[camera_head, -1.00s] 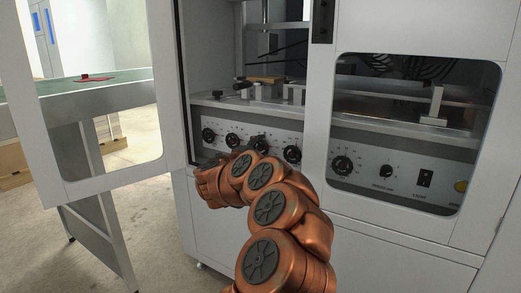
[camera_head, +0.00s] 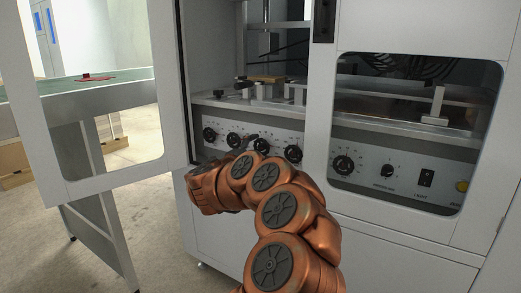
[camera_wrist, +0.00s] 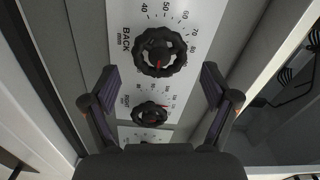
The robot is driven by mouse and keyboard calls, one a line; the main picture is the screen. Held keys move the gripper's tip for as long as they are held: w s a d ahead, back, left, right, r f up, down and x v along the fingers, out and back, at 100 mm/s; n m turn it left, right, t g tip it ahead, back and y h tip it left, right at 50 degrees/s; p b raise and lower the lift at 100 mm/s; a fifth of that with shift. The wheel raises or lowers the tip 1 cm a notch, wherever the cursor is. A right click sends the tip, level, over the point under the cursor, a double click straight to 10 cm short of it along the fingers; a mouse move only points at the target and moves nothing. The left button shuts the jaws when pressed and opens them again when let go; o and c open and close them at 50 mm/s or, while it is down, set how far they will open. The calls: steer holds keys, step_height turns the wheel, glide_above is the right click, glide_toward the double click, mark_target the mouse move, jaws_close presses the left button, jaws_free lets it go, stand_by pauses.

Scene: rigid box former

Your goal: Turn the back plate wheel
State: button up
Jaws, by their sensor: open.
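The back plate wheel (camera_wrist: 159,52) is a black, knobbed wheel beside the label BACK, with a red mark at its centre and a number scale around it. My gripper (camera_wrist: 159,72) is open and empty in the wrist view. Its two fingers stand apart to the left and right of the wheel, with space on both sides and no visible contact. In the head view my copper-coloured arm reaches to the cabinet's control panel (camera_head: 277,141).
A similar wheel marked RIGHT (camera_wrist: 150,114) sits close below, between the fingers' lower parts. The open cabinet door (camera_head: 105,190) stands to the left, and a windowed panel (camera_head: 330,215) to the right. A metal shelf (camera_head: 225,103) lies above the controls.

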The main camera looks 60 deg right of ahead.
steer(key=a, duration=0.8)
steer(key=shift+s+a, duration=0.15)
steer(key=shift+a, duration=0.05)
